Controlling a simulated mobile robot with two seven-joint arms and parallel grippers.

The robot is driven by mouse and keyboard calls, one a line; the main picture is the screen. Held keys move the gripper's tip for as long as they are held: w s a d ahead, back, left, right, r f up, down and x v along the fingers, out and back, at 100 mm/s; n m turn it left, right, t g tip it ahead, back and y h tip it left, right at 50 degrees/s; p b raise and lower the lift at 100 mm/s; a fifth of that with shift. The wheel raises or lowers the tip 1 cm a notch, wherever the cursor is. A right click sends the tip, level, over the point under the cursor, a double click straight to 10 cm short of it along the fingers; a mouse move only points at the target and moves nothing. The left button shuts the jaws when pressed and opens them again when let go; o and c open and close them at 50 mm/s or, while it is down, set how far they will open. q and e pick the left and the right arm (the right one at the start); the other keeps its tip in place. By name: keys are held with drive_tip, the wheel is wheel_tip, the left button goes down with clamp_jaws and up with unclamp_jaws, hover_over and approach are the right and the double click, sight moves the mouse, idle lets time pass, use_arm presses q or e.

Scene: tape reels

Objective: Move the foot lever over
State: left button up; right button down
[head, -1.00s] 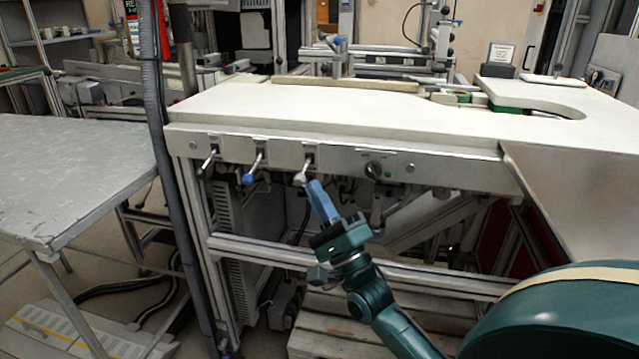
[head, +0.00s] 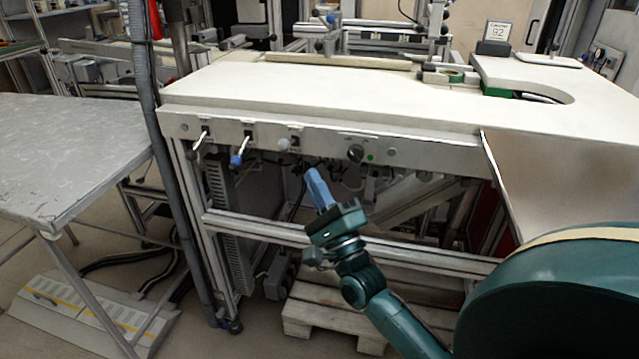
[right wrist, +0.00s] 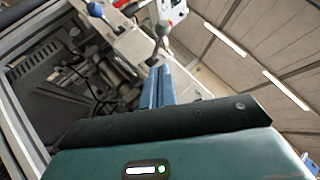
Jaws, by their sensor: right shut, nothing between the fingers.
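The fingers also show in the right wrist view (right wrist: 157,86). My left gripper is out of view.
A metal frame bar (head: 262,229) crosses below. A grey table (head: 70,160) stands left, and a foot pedal unit (head: 85,315) lies on the floor.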

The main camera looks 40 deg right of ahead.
drive_tip(key=s+r+v, duration=0.1)
drive_tip(key=v, duration=0.9)
drive_tip(key=shift+a+r, duration=0.15)
drive_tip(key=shift+a, duration=0.2)
drive_tip(key=shift+s, duration=0.1)
